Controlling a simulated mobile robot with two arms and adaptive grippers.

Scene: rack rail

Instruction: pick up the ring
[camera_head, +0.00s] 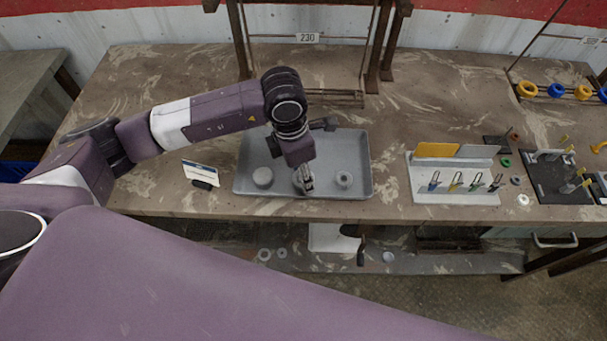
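A grey metal tray (248,150) on the bench holds round grey pieces in a row. The left piece (262,177) looks like a solid disc or short cylinder. The right piece (344,179) has a dark centre and looks like a ring. A third round piece is partly hidden behind my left gripper (308,186). My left gripper points down into the tray at this middle piece. Its fingers are small and seen nearly edge-on, so I cannot tell whether they grip it. My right gripper is not in view.
A small card (201,170) and a dark object (202,185) lie left of the tray. A rack frame (243,45) stands behind. A white holder with padlocks (425,190) and a dark peg board (560,190) stand right. Bare bench lies between tray and holder.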

